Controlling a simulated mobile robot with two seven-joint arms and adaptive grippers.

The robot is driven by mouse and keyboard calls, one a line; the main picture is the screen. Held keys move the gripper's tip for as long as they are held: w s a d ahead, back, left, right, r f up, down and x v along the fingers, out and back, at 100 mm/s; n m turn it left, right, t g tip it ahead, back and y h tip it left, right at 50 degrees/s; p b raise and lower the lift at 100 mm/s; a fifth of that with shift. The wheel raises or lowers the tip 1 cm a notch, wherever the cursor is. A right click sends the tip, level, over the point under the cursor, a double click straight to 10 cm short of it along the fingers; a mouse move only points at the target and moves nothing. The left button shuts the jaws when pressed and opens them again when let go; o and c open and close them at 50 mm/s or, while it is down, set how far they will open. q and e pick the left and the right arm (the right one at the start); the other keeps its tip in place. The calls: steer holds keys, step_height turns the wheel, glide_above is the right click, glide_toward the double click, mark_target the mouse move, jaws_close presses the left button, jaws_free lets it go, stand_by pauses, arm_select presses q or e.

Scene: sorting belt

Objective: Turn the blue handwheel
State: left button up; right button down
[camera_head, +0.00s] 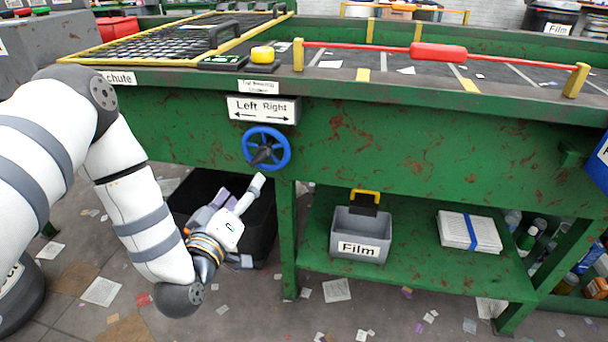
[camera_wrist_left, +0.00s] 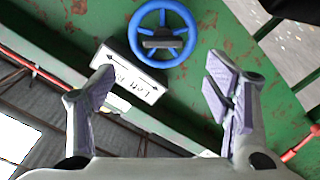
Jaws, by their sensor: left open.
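The blue handwheel (camera_head: 267,148) is a spoked ring with a dark hub, mounted on the green front panel of the belt under a white "Left Right" sign (camera_head: 262,109). In the left wrist view the handwheel (camera_wrist_left: 163,34) shows beyond the fingers, near the top middle, with the sign (camera_wrist_left: 131,74) below it. My left gripper (camera_head: 238,193) is below and slightly left of the handwheel and apart from it. Its fingers (camera_wrist_left: 160,95) are spread wide with nothing between them. My right gripper is in neither view.
A grey "Film" bin (camera_head: 360,237) and a paper stack (camera_head: 469,231) sit on the green lower shelf (camera_head: 420,268). A black bin (camera_head: 255,225) stands behind my left gripper. A red bar (camera_head: 437,52) runs above the belt. Paper scraps litter the floor.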

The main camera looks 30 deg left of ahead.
mark_target(258, 160)
arm_select(q)
steer(key=x, duration=0.8)
steer(key=b+x, duration=0.1)
steer(key=x, duration=0.3)
steer(key=shift+w+a, duration=0.15)
steer(key=shift+a, duration=0.25)
steer(key=c, duration=1.1)
